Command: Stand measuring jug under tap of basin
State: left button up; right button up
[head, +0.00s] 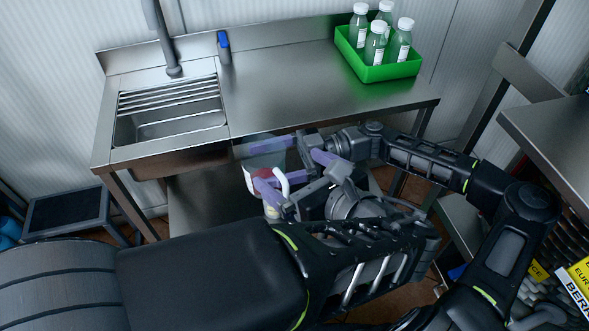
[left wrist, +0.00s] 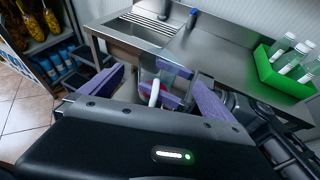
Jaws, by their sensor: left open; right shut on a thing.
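The clear measuring jug (head: 262,152) with a white handle (head: 282,183) and a red patch is in front of the counter's front edge, below the worktop's level in the head view. My right gripper (head: 258,168) is shut on the jug, with purple fingers on either side of it. My left gripper (head: 298,181) is open close to the jug's handle side; in the left wrist view its fingers (left wrist: 156,82) stand apart with the jug (left wrist: 177,68) seen between them. The tap (head: 166,45) rises behind the steel basin (head: 170,118), which looks empty. The jug's lower part is partly hidden by the fingers.
A green crate (head: 392,70) with several bottles stands at the counter's back right. A blue-topped bottle (head: 224,48) stands right of the tap. The worktop (head: 290,85) between is clear. A dark-topped stool (head: 66,210) is at the left; another steel table (head: 555,130) is at the right.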

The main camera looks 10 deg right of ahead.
aim_at(253, 145)
pick_arm(q)
jog(key=x, duration=1.2)
jog(key=shift+f, duration=0.1)
jog(key=shift+c, duration=0.2)
jog(key=shift+s, duration=0.1)
jog(key=c, duration=1.4)
jog(key=shift+o, duration=0.2)
pick_arm(e)
jog(key=o, duration=1.5)
jog(key=shift+d, duration=0.1)
jog(key=d, duration=0.8)
jog(key=w+d, duration=0.1)
jog(key=d, duration=0.2)
jog(key=shift+d, duration=0.4)
